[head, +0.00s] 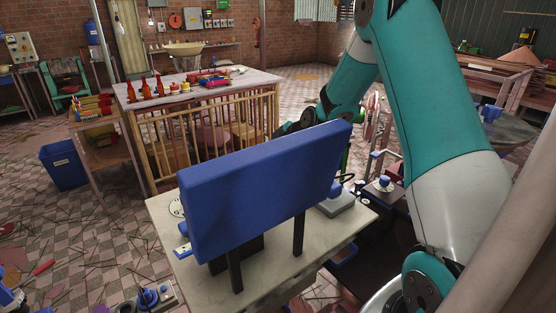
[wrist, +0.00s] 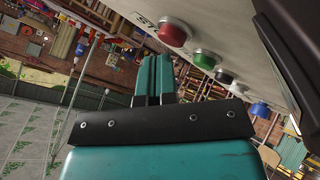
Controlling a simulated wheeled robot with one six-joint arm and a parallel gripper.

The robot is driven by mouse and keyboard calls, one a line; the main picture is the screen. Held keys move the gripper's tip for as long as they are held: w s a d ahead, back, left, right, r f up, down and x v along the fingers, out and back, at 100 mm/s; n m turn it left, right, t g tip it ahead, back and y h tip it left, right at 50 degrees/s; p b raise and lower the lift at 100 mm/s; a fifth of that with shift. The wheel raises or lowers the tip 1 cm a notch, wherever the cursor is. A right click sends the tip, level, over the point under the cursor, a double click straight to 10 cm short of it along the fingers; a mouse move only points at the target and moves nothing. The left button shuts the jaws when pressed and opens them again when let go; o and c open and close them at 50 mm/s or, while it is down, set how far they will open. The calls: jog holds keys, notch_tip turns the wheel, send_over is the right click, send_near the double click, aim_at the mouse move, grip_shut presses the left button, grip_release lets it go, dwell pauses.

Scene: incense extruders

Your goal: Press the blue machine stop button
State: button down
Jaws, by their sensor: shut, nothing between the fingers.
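In the wrist view a pale panel carries a row of round buttons: a red button (wrist: 172,34), a green button (wrist: 205,59), a black button (wrist: 223,76) and, farthest to the right, a blue button (wrist: 259,109). Part of a label beginning "ST" shows near the red one. My gripper (wrist: 154,62) has its teal fingers together and empty, left of and below the red and green buttons in the picture, apart from the blue one. In the head view my gripper is hidden behind the blue board (head: 262,190). I cannot tell which head view object bears these buttons.
The blue board stands on a pale table (head: 165,215). Small boxes with blue knobs show at its right (head: 385,183) and at the front (head: 148,297). A wooden slatted table (head: 250,85) with bottles stands behind; a blue bin (head: 64,167) is left. Open floor lies left, with scattered sticks.

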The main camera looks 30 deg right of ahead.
jog(key=shift+r, duration=0.35)
jog(key=shift+r, duration=0.15)
jog(key=shift+r+p, duration=1.3)
jog(key=shift+r, duration=1.1)
